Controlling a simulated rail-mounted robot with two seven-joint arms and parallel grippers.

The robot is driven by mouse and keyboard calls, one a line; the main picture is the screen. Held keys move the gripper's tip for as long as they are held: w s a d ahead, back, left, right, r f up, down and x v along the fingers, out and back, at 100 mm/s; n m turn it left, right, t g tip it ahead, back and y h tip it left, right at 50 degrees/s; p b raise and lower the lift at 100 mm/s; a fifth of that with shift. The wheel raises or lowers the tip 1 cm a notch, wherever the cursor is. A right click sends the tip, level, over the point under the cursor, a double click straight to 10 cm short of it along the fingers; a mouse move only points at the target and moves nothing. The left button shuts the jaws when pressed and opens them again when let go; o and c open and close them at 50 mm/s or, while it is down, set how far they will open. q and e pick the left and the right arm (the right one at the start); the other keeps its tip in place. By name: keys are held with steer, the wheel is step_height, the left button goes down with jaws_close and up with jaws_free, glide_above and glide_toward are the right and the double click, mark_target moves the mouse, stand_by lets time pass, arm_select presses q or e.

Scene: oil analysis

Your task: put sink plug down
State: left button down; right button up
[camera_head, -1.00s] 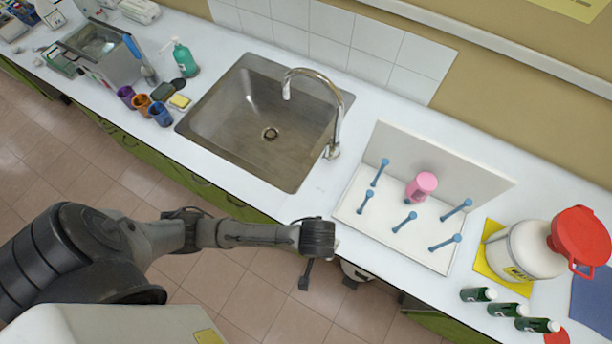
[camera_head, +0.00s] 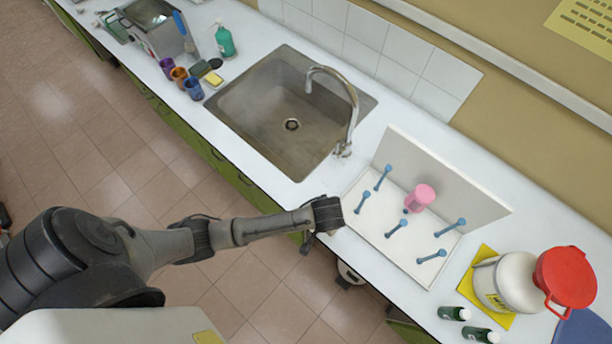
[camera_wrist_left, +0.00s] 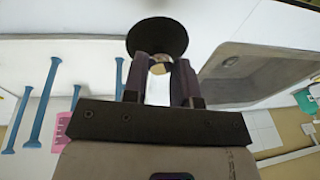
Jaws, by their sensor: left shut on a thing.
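The sink plug (camera_wrist_left: 157,37), a round black disc, is between the fingers of my left gripper (camera_wrist_left: 159,72) in the left wrist view. The disc stands out beyond the fingertips. In the head view my left gripper (camera_head: 326,216) is over the counter's front edge, between the sink and the peg rack. The plug cannot be made out there. The sink (camera_head: 262,95) is an empty steel basin with its drain (camera_head: 292,125) uncovered. It also shows at upper right in the left wrist view (camera_wrist_left: 255,75). My right gripper is not in view.
The faucet (camera_head: 350,110) rises at the sink's right side. Cups, a sponge (camera_head: 213,79) and a green soap bottle (camera_head: 225,42) are left of the sink. A counter strip between sink and rack is clear.

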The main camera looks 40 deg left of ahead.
arm_select(q)
steer(key=a+f, duration=0.1)
steer(key=a, duration=0.2)
steer(key=w+a+f, duration=0.1)
steer(key=a+f, duration=0.1)
steer(key=a, duration=0.1)
steer(key=w+a+f, duration=0.1)
steer(key=a+f, duration=0.1)
steer(key=a, duration=0.1)
steer(key=shift+w+a+f, duration=0.1)
steer(key=shift+w+f, duration=0.05)
steer(key=shift+f, duration=0.1)
steer(key=shift+s+d+x, duration=0.15)
steer(key=shift+x, duration=0.85)
steer(key=shift+s+d+x, duration=0.1)
steer(key=shift+d+x, duration=0.05)
steer(key=shift+x, duration=0.8)
steer(key=shift+f, duration=0.15)
steer(key=c, duration=0.9)
jaws_free()
steer(key=shift+p, duration=0.3)
